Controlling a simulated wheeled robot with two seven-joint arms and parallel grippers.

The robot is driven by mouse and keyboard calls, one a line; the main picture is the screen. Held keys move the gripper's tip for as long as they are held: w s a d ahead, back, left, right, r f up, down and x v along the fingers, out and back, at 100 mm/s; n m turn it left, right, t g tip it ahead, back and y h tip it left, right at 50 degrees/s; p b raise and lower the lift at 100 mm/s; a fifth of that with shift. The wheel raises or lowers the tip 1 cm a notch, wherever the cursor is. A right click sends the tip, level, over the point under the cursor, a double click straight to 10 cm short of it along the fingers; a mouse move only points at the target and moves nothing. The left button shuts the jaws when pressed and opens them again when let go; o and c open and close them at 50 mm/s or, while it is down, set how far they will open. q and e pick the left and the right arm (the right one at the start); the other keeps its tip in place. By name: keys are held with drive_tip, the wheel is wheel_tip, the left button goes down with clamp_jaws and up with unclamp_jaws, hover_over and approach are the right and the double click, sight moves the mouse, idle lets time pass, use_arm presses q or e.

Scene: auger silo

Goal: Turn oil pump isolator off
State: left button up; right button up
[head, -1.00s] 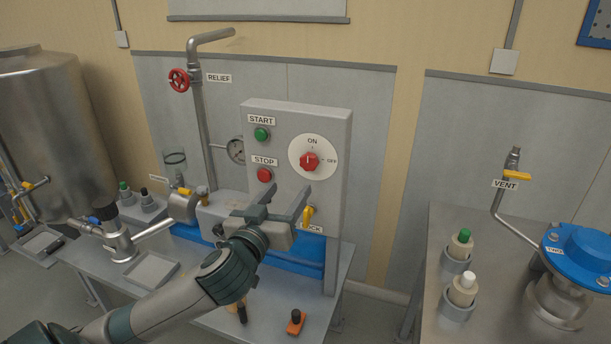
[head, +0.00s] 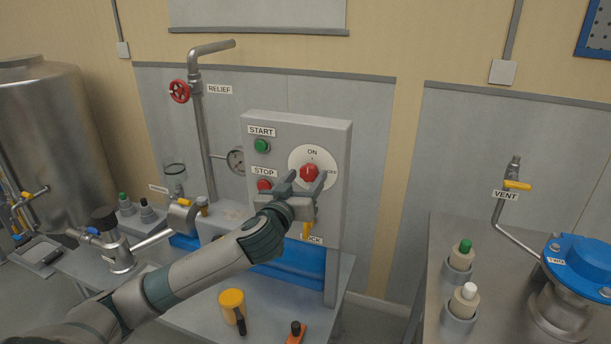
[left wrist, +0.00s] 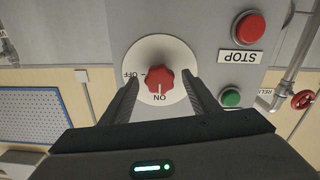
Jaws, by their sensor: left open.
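The isolator is a red knob (head: 309,173) on a white round dial (head: 312,155) marked ON and OFF, on the front of a grey control box (head: 270,122). In the left wrist view the knob (left wrist: 160,80) sits between the open fingers, and its white mark points to ON. My left gripper (head: 305,183) is open, with its fingertips on either side of the knob's lower part. I cannot tell whether the fingers touch it. The fingers partly cover the dial's edge in the left wrist view. My right gripper is not in view.
The red STOP button (head: 264,185) is close left of my left gripper, with the green START button (head: 261,146) above it. A yellow lock lever (head: 308,229) hangs below the gripper. A bench with bottles (head: 461,258) stands at right.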

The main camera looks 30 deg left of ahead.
use_arm(q)
drive_tip(key=shift+w, duration=0.15)
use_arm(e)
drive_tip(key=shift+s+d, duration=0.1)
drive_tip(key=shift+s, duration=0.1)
use_arm(q)
drive_tip(key=c, duration=1)
drive_tip(key=shift+c, duration=0.2)
